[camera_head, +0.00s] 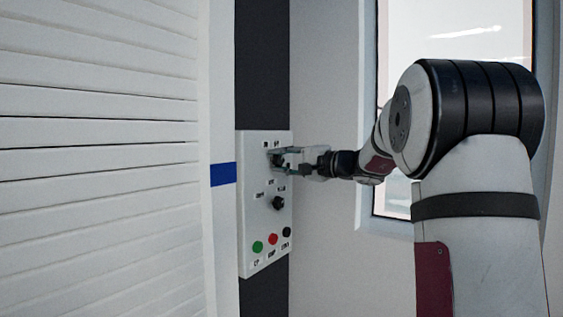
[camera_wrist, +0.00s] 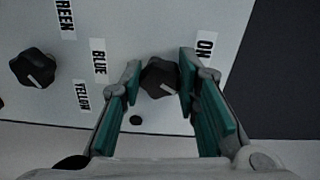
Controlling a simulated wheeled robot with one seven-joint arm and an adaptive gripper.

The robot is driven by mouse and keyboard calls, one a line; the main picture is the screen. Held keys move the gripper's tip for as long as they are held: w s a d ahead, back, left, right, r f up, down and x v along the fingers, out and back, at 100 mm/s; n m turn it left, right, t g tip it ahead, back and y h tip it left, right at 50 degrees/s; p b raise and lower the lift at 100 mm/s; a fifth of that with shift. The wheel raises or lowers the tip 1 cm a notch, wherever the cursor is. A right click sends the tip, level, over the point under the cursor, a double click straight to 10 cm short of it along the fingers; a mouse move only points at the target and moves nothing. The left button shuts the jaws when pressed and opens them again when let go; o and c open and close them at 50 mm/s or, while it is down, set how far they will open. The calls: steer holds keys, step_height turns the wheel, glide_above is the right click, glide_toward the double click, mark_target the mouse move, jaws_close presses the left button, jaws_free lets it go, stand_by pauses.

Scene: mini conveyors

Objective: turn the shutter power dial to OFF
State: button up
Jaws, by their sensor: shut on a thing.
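The white control panel (camera_head: 251,165) hangs on the wall beside the shutter. My gripper (camera_head: 279,158) is at the upper part of the panel. In the wrist view my gripper (camera_wrist: 160,83) has its teal-padded fingers on both sides of a black dial (camera_wrist: 160,77), shut on it. The dial has a pale pointer line on its face, turned toward the lower right of the wrist view. An ON label (camera_wrist: 204,46) is beside the right finger. No OFF label is readable.
A second black dial (camera_head: 278,203) is lower on the panel, with GREEN, BLUE and YELLOW labels around it in the wrist view. Below are green (camera_head: 257,246), red (camera_head: 272,239) and black (camera_head: 286,232) buttons. The slatted shutter (camera_head: 100,160) is left; a window (camera_head: 395,205) is right.

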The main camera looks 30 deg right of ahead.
steer(key=o, duration=1.2)
steer(key=v, duration=1.2)
